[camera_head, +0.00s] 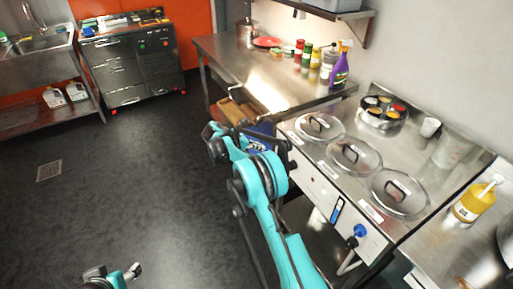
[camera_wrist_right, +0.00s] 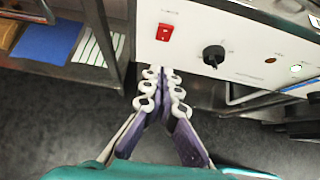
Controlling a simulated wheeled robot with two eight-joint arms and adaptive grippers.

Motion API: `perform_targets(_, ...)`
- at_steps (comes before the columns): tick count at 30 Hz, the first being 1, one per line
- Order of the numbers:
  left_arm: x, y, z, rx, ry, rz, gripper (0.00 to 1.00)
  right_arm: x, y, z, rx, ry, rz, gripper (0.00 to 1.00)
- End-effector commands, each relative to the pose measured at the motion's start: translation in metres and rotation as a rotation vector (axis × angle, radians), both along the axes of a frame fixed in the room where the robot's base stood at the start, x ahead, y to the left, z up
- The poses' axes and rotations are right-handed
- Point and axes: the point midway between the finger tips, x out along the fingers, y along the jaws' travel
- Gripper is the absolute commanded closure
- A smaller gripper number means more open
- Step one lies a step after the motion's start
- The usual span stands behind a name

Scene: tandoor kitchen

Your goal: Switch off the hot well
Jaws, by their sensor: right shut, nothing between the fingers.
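The hot well (camera_head: 330,190) stands at right in the head view, a steel unit with three clear-lidded wells and a white front panel. The switch's position is unclear. My right gripper (camera_wrist_right: 160,74) is shut and empty, its fingertips just below the switch in that picture, seemingly apart from it. In the head view my right arm hides the switch. My left gripper (camera_head: 113,276) shows partly at the bottom left edge.
A steel counter (camera_head: 215,45) with bottles stands beyond the hot well. A yellow bottle (camera_head: 473,202) stands at right. The dark floor (camera_head: 130,180) at left is clear.

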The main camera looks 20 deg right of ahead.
Motion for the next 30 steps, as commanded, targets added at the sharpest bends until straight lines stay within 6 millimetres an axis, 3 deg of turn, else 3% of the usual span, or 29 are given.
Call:
perform_targets(7,0.0,0.0,-0.022,0.0,0.0,0.0,0.45,0.003,-0.042,-0.037,0.0,0.0,-0.003,1.0)
perform_targets(13,0.0,0.0,-0.032,0.0,0.0,0.0,0.45,0.005,-0.071,-0.033,0.0,-0.001,-0.002,1.0)
perform_targets(30,0.0,0.0,-0.031,0.0,0.0,0.0,0.45,0.006,-0.084,-0.027,0.015,0.001,-0.001,1.0)
